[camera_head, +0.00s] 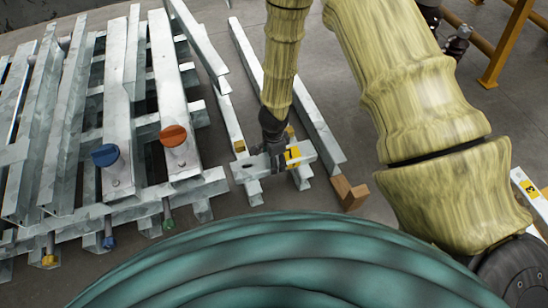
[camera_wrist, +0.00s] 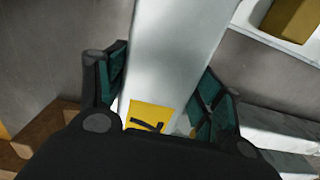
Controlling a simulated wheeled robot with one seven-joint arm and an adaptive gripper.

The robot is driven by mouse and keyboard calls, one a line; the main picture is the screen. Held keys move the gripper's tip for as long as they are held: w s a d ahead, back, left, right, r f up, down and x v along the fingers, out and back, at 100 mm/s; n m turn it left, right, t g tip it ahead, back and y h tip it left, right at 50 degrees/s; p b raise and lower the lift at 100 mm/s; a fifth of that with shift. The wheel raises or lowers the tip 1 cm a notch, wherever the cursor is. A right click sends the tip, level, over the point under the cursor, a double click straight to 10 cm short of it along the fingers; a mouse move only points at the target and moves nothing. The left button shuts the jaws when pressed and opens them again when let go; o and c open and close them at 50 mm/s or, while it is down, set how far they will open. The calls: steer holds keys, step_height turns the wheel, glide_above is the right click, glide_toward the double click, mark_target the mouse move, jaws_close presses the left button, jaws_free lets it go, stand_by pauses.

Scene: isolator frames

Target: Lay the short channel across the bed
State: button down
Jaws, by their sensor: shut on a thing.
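The short channel (camera_head: 243,170) is a pale grey metal bar with a yellow label marked 7. My gripper (camera_head: 281,152) is shut on it from above, near the label. In the wrist view my gripper (camera_wrist: 165,82) has one dark green-padded finger on each side of the channel (camera_wrist: 178,50), with the yellow label close to the palm. In the head view the channel lies crosswise over grey bars whose ends (camera_head: 254,192) show below it. I cannot tell whether it touches them, or which frame is the bed.
A large galvanised rack (camera_head: 205,186) stands at left, with an orange knob (camera_head: 173,135) and a blue knob (camera_head: 105,155). A long grey rail (camera_head: 318,132) ends by a wooden block (camera_head: 349,194) right of the channel. Yellow posts (camera_head: 507,45) stand at back right.

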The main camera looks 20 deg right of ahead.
steer(key=shift+f, duration=0.15)
steer(key=shift+c, duration=1.3)
jaws_free()
steer(key=shift+r, duration=0.55)
step_height(320, 180, up, 12)
steer(key=p, duration=1.3)
steer(key=shift+f+p, duration=0.15)
steer(key=shift+p, duration=0.25)
